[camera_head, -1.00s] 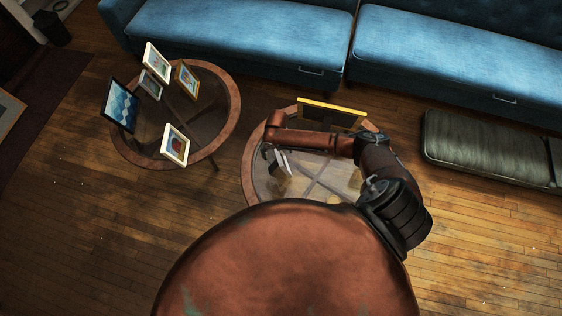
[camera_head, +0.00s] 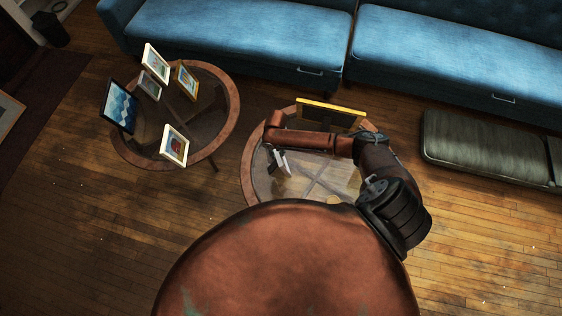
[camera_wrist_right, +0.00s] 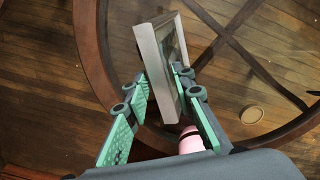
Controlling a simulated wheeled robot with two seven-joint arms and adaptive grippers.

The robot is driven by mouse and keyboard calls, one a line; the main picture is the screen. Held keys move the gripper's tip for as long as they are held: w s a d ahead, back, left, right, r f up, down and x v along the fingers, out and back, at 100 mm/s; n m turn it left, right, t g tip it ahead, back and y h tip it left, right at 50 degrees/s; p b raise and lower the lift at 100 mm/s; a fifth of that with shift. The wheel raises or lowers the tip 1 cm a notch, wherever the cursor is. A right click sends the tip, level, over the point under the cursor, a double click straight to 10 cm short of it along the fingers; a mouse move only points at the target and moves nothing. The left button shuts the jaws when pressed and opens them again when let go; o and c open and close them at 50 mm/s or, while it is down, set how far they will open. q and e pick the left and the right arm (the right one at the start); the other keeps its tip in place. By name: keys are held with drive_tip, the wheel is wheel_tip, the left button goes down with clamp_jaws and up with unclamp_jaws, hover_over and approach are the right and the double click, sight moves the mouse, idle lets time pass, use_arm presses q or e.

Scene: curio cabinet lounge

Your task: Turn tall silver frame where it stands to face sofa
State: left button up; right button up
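A silver-grey frame (camera_wrist_right: 154,65) stands upright between the fingers of my right gripper (camera_wrist_right: 162,78) in the right wrist view. I see its pale edge and, at a slant, its picture side turned to the right. Both fingertips lie close against its two sides, and the gripper looks shut on it. In the head view, my right gripper (camera_head: 272,153) is at the left side of the near round glass table (camera_head: 251,172). The frame shows there only as a pale sliver (camera_head: 283,163). The blue sofa (camera_head: 240,35) is at the back. My left gripper is out of view.
A yellow frame (camera_head: 330,114) stands at the table's back edge, close behind my right forearm. A small tan disc (camera_wrist_right: 252,115) and a pink thing (camera_wrist_right: 190,139) are near the silver frame. Another round table (camera_head: 229,125) at left holds several frames. A dark green bench (camera_head: 485,145) is at right.

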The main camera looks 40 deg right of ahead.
drive_tip(key=c, duration=0.5)
drive_tip(key=shift+s+d+r+n, duration=0.15)
drive_tip(key=shift+s+d+n, duration=0.1)
drive_tip(key=shift+d+n, duration=0.45)
drive_tip(key=shift+s+d+r+n, duration=0.2)
drive_tip(key=shift+d+n, duration=0.3)
drive_tip(key=shift+d, duration=0.25)
drive_tip(key=shift+s+d+r+n, duration=0.1)
drive_tip(key=shift+s+d+n, duration=0.15)
drive_tip(key=shift+d+n, duration=0.45)
clamp_jaws()
drive_tip(key=n+t+h+p, duration=0.1)
drive_tip(key=n+h, duration=0.1)
drive_tip(key=n, duration=0.1)
drive_tip(key=shift+a+h+p, duration=0.15)
drive_tip(key=shift+h+p, duration=0.15)
drive_tip(key=shift+n, duration=0.4)
